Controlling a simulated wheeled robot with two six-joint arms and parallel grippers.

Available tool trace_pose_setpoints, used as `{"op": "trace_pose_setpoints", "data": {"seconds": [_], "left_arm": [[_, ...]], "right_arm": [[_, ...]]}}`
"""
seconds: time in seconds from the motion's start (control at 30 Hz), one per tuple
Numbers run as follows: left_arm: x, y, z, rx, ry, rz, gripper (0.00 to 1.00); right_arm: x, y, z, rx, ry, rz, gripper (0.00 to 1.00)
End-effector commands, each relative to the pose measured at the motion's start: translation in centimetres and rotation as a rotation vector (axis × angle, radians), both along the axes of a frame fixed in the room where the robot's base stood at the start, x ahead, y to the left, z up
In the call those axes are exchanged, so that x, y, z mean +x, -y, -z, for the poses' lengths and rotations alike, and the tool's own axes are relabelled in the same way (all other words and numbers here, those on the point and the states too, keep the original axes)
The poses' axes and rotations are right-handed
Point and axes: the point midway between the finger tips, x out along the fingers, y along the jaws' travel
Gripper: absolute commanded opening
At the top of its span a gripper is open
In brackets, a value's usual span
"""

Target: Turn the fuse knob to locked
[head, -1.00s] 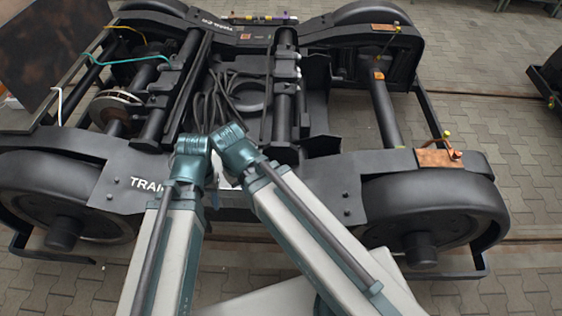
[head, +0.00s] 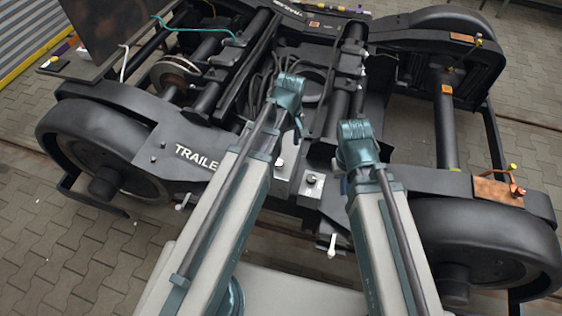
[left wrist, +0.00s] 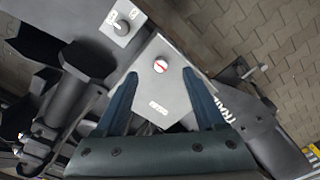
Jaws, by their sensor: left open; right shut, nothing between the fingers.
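In the left wrist view, a small grey square plate carries a dark knob (left wrist: 122,27) with small marks beside it, too small to read. A larger light grey plate (left wrist: 165,88) carries a round white disc with a red bar (left wrist: 160,66) and small lettering. I cannot surely read which is the fuse. In the head view, the square plate's knob (head: 312,180) is right of the larger plate. My left gripper (left wrist: 160,73) is open and empty, its fingers around the disc in view, apparently apart from it. My right gripper (head: 343,185) is shut, mostly hidden by its arm.
The black bogie frame with TRAILER lettering (head: 196,157) spans the view, with large wheels (head: 100,150) at its corners. White-tipped levers (head: 332,245) hang along the near side. Dark cylinders and cables lie behind the plates. Paved floor (head: 60,240) is clear at front left.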

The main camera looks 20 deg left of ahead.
Motion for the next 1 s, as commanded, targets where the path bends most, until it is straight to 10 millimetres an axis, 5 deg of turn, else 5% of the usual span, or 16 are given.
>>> {"op": "trace_pose_setpoints", "data": {"seconds": [0.1, 0.27, 0.67, 1.0], "left_arm": [[2.2, -2.0, 0.6, -0.013, 0.009, -0.21, 0.71], [3.0, -3.2, 0.7, -0.021, 0.015, -0.34, 0.71], [3.0, -3.2, 1.8, -0.021, 0.016, -0.351, 0.71], [3.0, -3.2, 6.0, -0.021, 0.016, -0.35, 0.71]], "right_arm": [[0.0, 0.0, 0.6, 0.0, 0.0, 0.0, 0.0], [0.0, 0.0, 0.7, 0.0, 0.0, 0.0, 0.0], [0.0, 0.0, 1.8, 0.0, 0.0, 0.0, 0.0], [0.0, 0.0, 6.0, 0.0, 0.0, 0.0, 0.0]]}}
